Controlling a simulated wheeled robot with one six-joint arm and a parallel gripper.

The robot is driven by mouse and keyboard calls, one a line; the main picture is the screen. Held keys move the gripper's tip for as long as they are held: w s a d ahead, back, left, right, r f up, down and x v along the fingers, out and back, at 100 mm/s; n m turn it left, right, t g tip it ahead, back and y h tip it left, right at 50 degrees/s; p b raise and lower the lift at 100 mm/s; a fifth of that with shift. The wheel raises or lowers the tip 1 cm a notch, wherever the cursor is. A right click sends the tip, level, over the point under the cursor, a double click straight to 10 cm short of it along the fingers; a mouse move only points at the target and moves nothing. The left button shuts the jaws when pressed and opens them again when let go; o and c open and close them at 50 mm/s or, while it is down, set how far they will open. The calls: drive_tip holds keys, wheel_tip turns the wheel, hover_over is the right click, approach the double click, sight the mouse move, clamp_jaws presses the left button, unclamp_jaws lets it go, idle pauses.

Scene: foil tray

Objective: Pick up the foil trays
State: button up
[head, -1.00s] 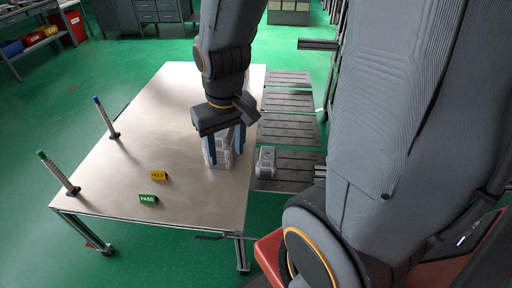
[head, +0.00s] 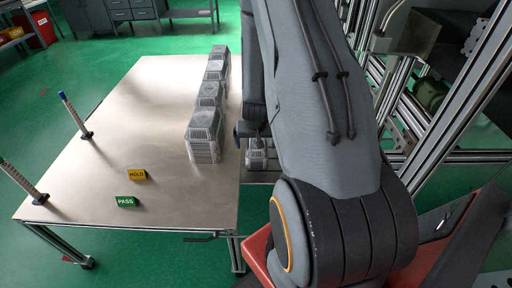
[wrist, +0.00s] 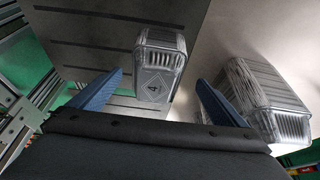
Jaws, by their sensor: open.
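A grey foil tray stack (head: 257,158) sits on the dark slatted surface beside the table's right edge. In the wrist view this stack (wrist: 158,68) lies ahead between the two blue fingers, with a diamond label marked 4 on its face. My gripper (wrist: 160,78) is open and empty. In the head view my gripper (head: 254,138) is just above that stack and partly hides it. Several foil tray stacks (head: 204,138) stand in a row along the table's right side. The nearest of them (wrist: 265,95) shows at the right in the wrist view.
A metal frame (head: 385,75) stands to the right of my arm.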

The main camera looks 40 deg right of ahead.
drive_tip(key=shift+w+d+f, duration=0.1)
drive_tip(key=shift+d+f, duration=0.3)
drive_tip(key=shift+f, duration=0.4)
drive_tip(key=shift+p+x, duration=0.65)
drive_tip(key=shift+x, duration=2.75)
drive_tip(key=shift+w+d, duration=0.1)
drive_tip(key=shift+r, duration=0.1)
drive_tip(key=shift+c, duration=0.4)
drive_tip(key=c, duration=1.2)
drive_tip(key=shift+o, duration=0.2)
